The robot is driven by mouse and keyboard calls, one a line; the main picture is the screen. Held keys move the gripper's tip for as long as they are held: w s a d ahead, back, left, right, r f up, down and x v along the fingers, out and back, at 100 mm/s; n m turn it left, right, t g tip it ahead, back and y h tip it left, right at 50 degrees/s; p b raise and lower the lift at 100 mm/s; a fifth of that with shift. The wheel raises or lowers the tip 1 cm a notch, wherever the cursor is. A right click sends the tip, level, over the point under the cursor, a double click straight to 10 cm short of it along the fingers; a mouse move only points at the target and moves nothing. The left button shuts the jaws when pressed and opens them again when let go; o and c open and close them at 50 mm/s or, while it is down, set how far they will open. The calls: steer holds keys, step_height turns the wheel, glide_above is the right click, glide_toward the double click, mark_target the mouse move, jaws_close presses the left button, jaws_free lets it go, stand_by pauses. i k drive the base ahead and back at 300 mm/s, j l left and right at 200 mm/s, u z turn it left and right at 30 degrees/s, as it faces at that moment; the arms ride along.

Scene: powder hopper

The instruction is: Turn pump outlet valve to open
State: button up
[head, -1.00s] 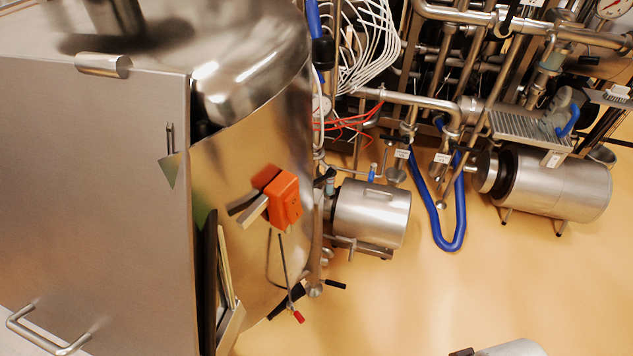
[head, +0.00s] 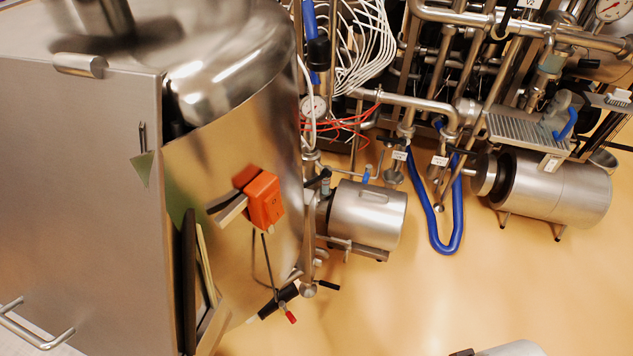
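A steel pump-like cylinder (head: 368,218) stands low beside the tank in the head view. A small blue-handled valve (head: 366,175) sits at its top. A black lever handle (head: 326,285) sticks out rightward from a fitting at the tank's lower right. A red-tipped lever (head: 290,317) hangs to the left of it. A second, larger steel cylinder (head: 560,190) lies at the right. No readable label marks which valve is the pump outlet valve. My gripper is not in view.
A large steel tank (head: 250,140) with an orange box (head: 264,200) and a flat steel cabinet (head: 75,200) fill the left. A blue hose (head: 457,215) loops down to the floor. Pipes crowd the upper right. The tan floor (head: 400,310) is mostly clear at lower middle and right.

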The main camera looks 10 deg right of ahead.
mark_target(327, 173)
steer(key=i+l+z, duration=0.15)
steer(key=i+l, duration=0.15)
steer(key=i, duration=0.15)
steer(key=i+l+z, duration=0.2)
steer(key=i, duration=0.25)
